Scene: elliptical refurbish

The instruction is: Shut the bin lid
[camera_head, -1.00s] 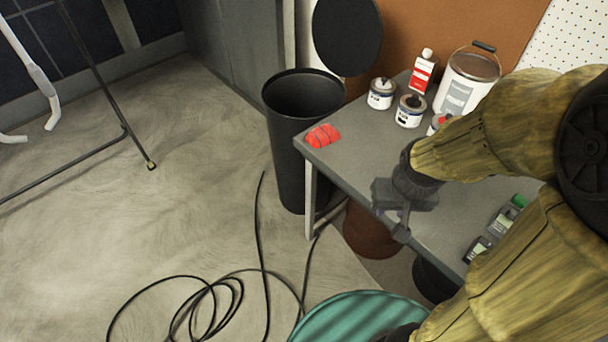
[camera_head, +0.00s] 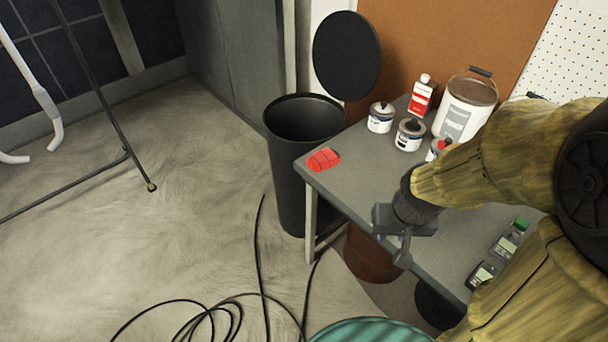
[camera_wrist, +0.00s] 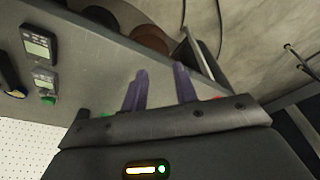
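The black bin (camera_head: 290,180) stands on the floor against the left end of the workbench. Its round black lid (camera_head: 347,55) stands raised upright behind the bin, and the bin's mouth is uncovered. My gripper (camera_head: 402,255) is over the front edge of the workbench, to the right of and nearer than the bin, well apart from the lid. In the wrist view, the two purple fingers of my gripper (camera_wrist: 163,78) stand apart with nothing between them. The bin and lid are not clearly seen in the wrist view.
The grey workbench (camera_head: 350,190) holds a red object (camera_head: 323,159), small cans (camera_head: 381,118), a red and white bottle (camera_head: 422,95), a large bucket (camera_head: 466,108) and meters (camera_head: 482,274). A black cable (camera_head: 260,250) and a teal round object (camera_head: 370,331) are on the floor side. Floor left of the bin is open.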

